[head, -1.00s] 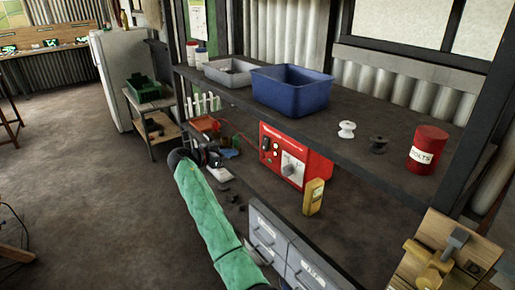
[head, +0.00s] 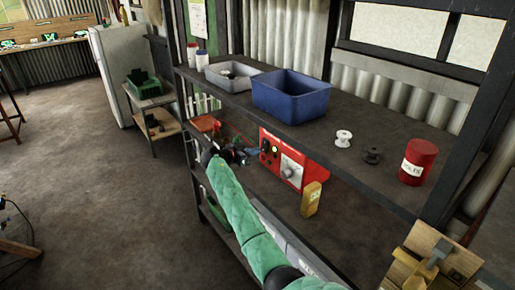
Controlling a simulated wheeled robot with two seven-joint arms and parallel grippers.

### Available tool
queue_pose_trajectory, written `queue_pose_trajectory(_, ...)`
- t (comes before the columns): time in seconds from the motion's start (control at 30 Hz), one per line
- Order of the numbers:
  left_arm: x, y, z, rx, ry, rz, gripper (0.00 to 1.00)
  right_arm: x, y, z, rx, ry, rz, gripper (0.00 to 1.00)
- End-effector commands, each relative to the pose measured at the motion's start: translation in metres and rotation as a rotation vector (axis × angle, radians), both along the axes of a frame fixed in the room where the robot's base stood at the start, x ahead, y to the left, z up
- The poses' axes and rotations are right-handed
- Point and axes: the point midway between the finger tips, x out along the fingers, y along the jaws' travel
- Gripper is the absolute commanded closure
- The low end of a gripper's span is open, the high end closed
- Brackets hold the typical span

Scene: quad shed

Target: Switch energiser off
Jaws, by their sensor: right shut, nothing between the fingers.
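The energiser is a red box (head: 296,178) on the shelf below the top board, with a pale plate and knob, a dark switch area and a small green light on its front. My right arm in its green sleeve reaches in from the bottom. My right gripper (head: 243,156) is small and dark at the arm's far end, shut and empty, just left of the energiser's front. It blends with dark items behind, so I cannot tell whether it touches the box. My left gripper is not in view.
A yellow handheld device (head: 311,199) stands right of the energiser. The top board (head: 390,150) overhangs it and carries a blue bin (head: 291,103), a grey tray (head: 228,82), two spools and a red tin (head: 418,162). Grey drawers (head: 285,240) sit below.

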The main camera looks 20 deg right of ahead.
Motion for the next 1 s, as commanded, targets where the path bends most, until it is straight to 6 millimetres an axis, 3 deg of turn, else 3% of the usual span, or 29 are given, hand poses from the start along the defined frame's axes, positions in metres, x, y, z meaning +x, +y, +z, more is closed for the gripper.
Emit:
queue_pose_trajectory(0.43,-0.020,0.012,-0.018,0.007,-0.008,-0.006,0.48,0.007,-0.019,-0.005,0.001,0.000,0.000,1.00)
queue_pose_trajectory(0.87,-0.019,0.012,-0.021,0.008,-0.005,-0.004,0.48,0.007,-0.020,-0.007,-0.004,-0.001,0.000,1.00)
queue_pose_trajectory(1.0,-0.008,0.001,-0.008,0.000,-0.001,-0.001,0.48,0.008,-0.021,-0.009,-0.020,-0.007,0.000,1.00)
